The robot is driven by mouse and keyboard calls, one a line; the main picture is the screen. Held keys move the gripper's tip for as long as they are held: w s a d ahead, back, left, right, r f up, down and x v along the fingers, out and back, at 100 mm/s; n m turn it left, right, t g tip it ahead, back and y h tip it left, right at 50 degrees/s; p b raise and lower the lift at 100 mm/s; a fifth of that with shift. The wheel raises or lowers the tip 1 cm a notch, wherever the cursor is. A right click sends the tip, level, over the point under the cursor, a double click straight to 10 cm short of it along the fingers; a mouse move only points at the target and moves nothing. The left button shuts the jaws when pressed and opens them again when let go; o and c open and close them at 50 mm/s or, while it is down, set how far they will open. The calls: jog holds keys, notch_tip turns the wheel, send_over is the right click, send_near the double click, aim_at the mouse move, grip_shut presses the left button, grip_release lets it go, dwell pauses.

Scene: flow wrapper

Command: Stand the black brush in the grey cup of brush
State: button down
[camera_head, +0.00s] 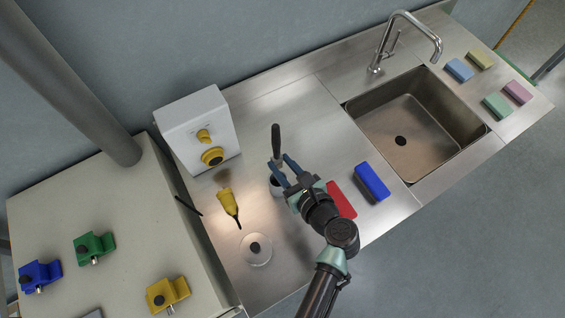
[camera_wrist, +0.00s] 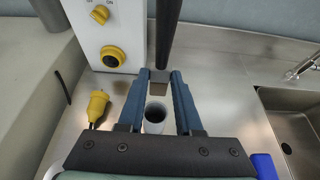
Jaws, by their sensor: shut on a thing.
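My gripper (camera_head: 279,163) is shut on the black brush (camera_head: 276,140), whose dark handle points up. In the wrist view the handle (camera_wrist: 168,30) rises above the fingertips (camera_wrist: 157,78), with a brownish block at its lower end between them. The grey cup (camera_head: 275,188) stands on the steel counter, partly hidden by my gripper in the head view. In the wrist view the cup (camera_wrist: 155,116) shows between the fingers, its dark mouth visible and apart in the picture from the brush's lower end. The height between them is hard to tell.
A white box with yellow knobs (camera_head: 197,128) stands behind. Red (camera_head: 342,199) and blue (camera_head: 371,181) blocks lie right, before the sink (camera_head: 415,125).

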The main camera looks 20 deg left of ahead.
jog(key=shift+f+b, duration=4.45)
jog(key=shift+f, duration=1.1)
jog(key=shift+s, duration=0.1)
jog(key=c, duration=0.5)
grip_release()
jog(key=shift+s+f, duration=0.1)
jog(key=shift+f, duration=0.1)
jog(key=r+b+v, duration=0.1)
jog(key=v, duration=1.2)
jog(key=shift+w, duration=0.3)
